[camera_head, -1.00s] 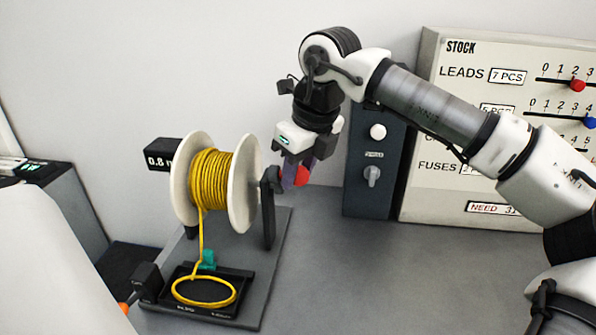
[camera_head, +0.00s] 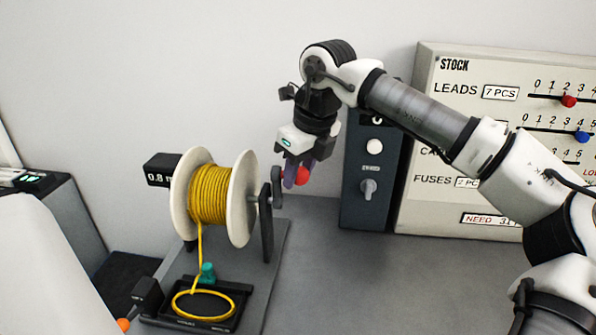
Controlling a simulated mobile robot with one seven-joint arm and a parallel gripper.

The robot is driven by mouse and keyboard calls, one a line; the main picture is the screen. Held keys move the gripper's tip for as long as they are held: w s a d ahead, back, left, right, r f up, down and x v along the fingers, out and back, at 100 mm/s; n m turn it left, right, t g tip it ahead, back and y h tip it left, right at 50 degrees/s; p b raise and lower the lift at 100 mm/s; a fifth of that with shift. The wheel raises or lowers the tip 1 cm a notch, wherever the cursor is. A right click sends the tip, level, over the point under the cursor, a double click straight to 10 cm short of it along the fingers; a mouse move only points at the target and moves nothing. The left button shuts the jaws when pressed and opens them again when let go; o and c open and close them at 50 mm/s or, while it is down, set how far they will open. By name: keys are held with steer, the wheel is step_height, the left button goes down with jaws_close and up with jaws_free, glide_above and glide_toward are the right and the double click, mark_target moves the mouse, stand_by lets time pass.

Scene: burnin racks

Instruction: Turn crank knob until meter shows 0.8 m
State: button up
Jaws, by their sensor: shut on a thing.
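A white-flanged spool (camera_head: 242,198) wound with yellow cord (camera_head: 209,194) stands on a grey stand base (camera_head: 262,262). The black meter (camera_head: 160,170) behind its left flange reads 0.8, with the unit partly hidden by the flange. A dark crank (camera_head: 277,187) sits on the spool's right side, with a red knob (camera_head: 303,176) at its end. My gripper (camera_head: 298,172) points down from above and is shut on the red knob, its fingers partly covering it. Yellow cord runs down from the spool to a loop (camera_head: 203,304) in a black tray (camera_head: 240,291).
A dark panel (camera_head: 369,212) with a white button and a switch stands right of my gripper. A STOCK board (camera_head: 440,215) with sliders is further right, behind my arm. A teal piece (camera_head: 207,272) sits by the tray. The grey table is clear at centre right.

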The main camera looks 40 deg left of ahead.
steer(key=o, duration=1.1)
steer(key=shift+a+f, duration=0.1)
steer(key=shift+f, duration=0.05)
steer(key=shift+c, duration=0.2)
steer(key=b+v, duration=0.1)
steer(key=v, duration=1.3)
steer(key=shift+b, duration=0.35)
